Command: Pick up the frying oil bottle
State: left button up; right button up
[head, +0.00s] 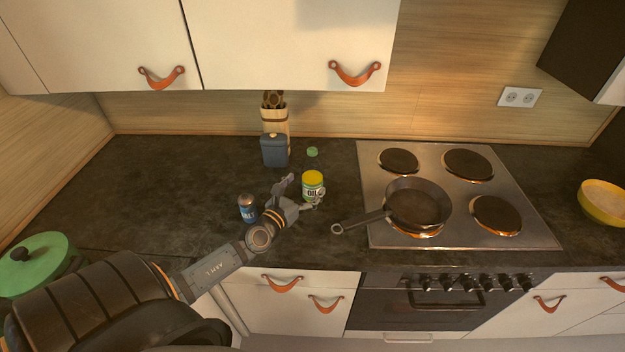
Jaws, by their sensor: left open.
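The frying oil bottle (312,184) stands upright on the dark countertop (170,190). It has a yellow body with an "OIL" label and a green cap. My left gripper (303,192) reaches in from the left at the bottle's height on the counter. One finger shows to the left of the bottle and the other in front of its lower part. The gripper is open. I cannot tell whether a finger touches the bottle. My right gripper is not in view.
A small blue can (247,208) stands just left of my gripper. A dark blue canister (274,150) and a utensil holder (275,118) stand behind. A green pot (35,262) is far left.

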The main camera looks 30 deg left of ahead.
pick_arm(q)
jog(key=shift+w+a, duration=0.15)
jog(key=shift+w, duration=0.4)
jog(key=w, duration=0.3)
jog(key=shift+w+a, duration=0.25)
jog(key=shift+w, duration=0.15)
jog(key=shift+w+f, duration=0.15)
jog(key=shift+w, duration=0.05)
jog(key=shift+s, duration=0.15)
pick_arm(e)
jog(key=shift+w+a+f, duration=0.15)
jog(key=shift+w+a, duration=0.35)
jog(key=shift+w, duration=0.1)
